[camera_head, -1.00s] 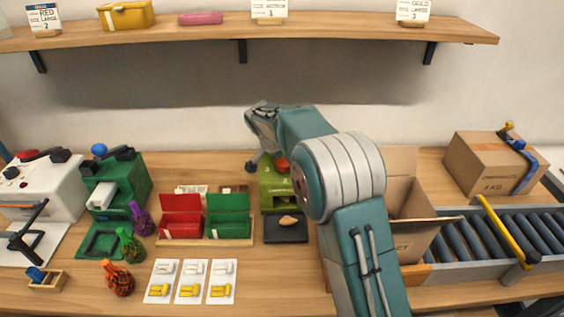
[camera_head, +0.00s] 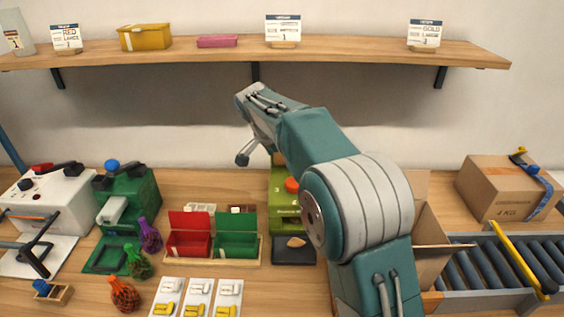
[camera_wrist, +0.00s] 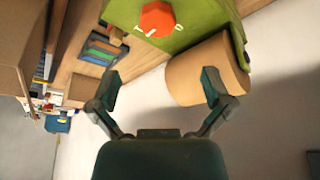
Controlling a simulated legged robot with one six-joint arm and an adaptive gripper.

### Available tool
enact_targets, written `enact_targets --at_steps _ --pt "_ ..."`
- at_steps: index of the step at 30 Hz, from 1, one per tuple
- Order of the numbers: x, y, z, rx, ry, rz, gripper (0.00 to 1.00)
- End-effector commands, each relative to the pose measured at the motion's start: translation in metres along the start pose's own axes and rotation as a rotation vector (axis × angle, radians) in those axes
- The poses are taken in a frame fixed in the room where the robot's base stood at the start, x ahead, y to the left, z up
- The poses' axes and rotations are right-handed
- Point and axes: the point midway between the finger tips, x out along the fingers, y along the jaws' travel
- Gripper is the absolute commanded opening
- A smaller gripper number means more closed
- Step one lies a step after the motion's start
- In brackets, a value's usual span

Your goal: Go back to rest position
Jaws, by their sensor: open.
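My gripper (camera_wrist: 160,88) is open and empty in the wrist view, its two fingers spread apart. Behind them show the green machine (camera_wrist: 185,25) with its orange knob (camera_wrist: 157,18) and a brown paper roll (camera_wrist: 205,72). In the head view my arm reaches up from the lower right, and my gripper (camera_head: 245,150) is raised above the bench, below the shelf. It is in front of the wall and above the green machine (camera_head: 281,185), which is partly hidden by my arm. The fingers are only partly visible there.
A wooden shelf (camera_head: 350,51) runs above the bench. Red (camera_head: 189,240) and green (camera_head: 236,242) boxes sit left of my arm, near a dark tray (camera_head: 293,257). An open carton (camera_head: 430,240) and a roller conveyor (camera_head: 490,265) are on the right.

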Motion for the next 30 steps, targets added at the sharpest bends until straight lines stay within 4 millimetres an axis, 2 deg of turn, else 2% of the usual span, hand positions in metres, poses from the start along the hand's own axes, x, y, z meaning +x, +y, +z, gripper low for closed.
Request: enact_targets --at_steps 5,8,11,18,25,30 --pt "-0.001 0.001 -0.001 -0.001 0.0 -0.001 1.0" --pt "-0.009 0.013 -0.005 -0.018 -0.005 -0.011 1.0" --pt "-0.026 0.038 -0.011 -0.061 -0.016 -0.031 1.0" --pt "-0.065 0.116 -0.016 -0.201 -0.039 -0.096 1.0" --pt "-0.089 0.19 -0.002 -0.331 -0.038 -0.161 1.0" --pt "-0.099 0.243 0.019 -0.423 -0.022 -0.211 1.0"
